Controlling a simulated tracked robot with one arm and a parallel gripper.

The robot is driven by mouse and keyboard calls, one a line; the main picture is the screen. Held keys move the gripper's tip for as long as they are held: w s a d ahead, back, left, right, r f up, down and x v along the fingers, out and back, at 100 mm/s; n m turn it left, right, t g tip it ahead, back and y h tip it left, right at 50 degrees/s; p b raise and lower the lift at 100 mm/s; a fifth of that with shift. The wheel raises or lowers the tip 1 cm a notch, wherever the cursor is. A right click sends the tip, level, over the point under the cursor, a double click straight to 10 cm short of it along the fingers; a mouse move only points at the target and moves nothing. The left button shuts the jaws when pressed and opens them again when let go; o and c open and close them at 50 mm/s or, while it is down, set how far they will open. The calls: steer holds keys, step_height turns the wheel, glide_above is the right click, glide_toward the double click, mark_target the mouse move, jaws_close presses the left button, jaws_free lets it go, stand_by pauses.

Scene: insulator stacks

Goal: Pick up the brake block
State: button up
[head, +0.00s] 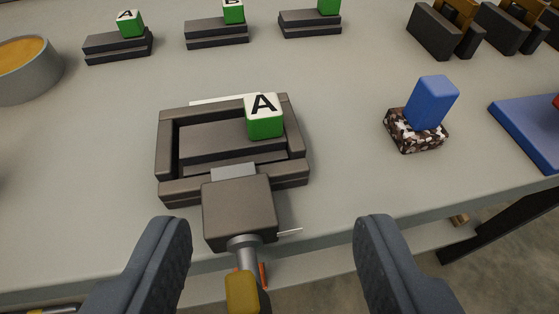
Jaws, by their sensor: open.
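No label in the head view marks the brake block, so I cannot tell for certain which thing it is. A blue block (434,101) stands tilted on a brown-and-white speckled block (413,134), right of centre on the table. In the middle, a dark grey-brown frame (165,146) surrounds a dark slab (212,141); a green cube with a white top marked A (264,118) sits at its right side. My gripper (273,225) is open and empty, its two dark padded fingers spread wide at the near table edge, short of the speckled block.
A brown box with a metal shaft and yellow end (239,208) juts from the frame between my fingers. Dark stacks with green cubes (217,32) line the back. A grey bowl (28,72) stands left, a blue tray (520,125) right. Table between frame and speckled block is clear.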

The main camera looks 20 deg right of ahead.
steer(key=b, duration=0.1)
glide_toward(262, 119)
steer(key=shift+w+d+f, duration=0.25)
steer(key=shift+w+f, duration=0.25)
steer(key=shift+f, duration=0.05)
steer(key=shift+w+d+f, duration=0.3)
steer(key=shift+w+f, duration=0.15)
steer(key=shift+f, duration=0.1)
steer(key=shift+w+a+r+b+x, duration=0.15)
steer(key=shift+b+x, duration=0.2)
steer(key=shift+x, duration=0.75)
steer(key=shift+w+a+r+b+x, duration=0.15)
steer(key=shift+b+x, duration=0.25)
steer(key=shift+x, duration=0.7)
steer(key=shift+r+b+x, duration=0.15)
steer(key=shift+b+x, duration=0.2)
steer(key=shift+x, duration=0.75)
jaws_close()
